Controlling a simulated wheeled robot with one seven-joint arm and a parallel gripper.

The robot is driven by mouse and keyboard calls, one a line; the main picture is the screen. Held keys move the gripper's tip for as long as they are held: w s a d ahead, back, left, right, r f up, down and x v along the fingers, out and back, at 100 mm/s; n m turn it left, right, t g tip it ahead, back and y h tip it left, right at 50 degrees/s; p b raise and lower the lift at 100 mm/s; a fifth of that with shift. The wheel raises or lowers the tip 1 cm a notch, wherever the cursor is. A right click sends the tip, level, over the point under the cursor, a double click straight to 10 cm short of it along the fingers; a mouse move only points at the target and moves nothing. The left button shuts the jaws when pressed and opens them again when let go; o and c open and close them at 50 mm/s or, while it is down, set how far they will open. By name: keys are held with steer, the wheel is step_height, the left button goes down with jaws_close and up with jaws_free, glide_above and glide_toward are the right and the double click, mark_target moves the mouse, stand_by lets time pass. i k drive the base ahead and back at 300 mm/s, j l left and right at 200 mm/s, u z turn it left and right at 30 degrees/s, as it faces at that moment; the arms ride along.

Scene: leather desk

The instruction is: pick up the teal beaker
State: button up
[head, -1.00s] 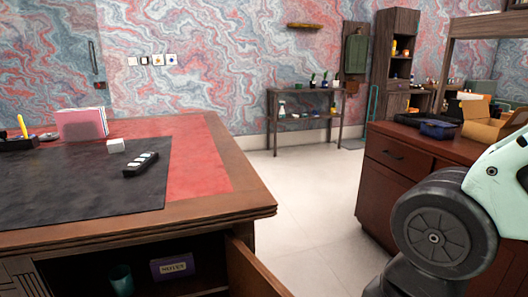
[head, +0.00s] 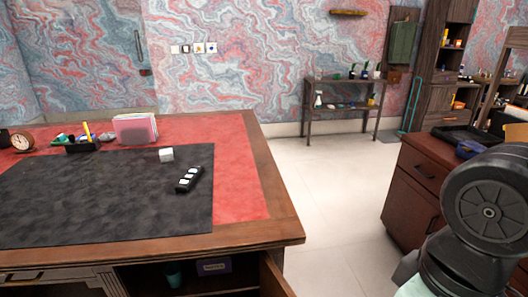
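The teal beaker (head: 174,273) stands in the open compartment under the desk's top, at the bottom of the head view. The desk's open door (head: 275,279) is at the compartment's right side. My gripper is not in view; only part of my arm shows at the right.
A wooden cabinet (head: 413,196) stands at the right. Pale floor (head: 335,200) between is clear.

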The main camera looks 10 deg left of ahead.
mark_target(173, 272)
steer(key=u, duration=1.35)
steer(key=l, duration=0.25)
steer(key=k+l, duration=0.15)
steer(key=l, duration=0.15)
steer(key=i+j, duration=0.15)
steer(key=j, duration=0.25)
steer(key=i+j+z, duration=0.1)
steer(key=j, duration=0.35)
steer(key=i+j, duration=0.25)
steer(key=j, duration=0.15)
steer(key=i+j+z, duration=0.1)
steer(key=j, duration=0.35)
steer(key=i+j, duration=0.15)
steer(key=j, duration=0.25)
steer(key=i+j, duration=0.15)
steer(key=j, duration=0.3)
steer(key=i+j+z, duration=0.1)
steer(key=j, duration=0.35)
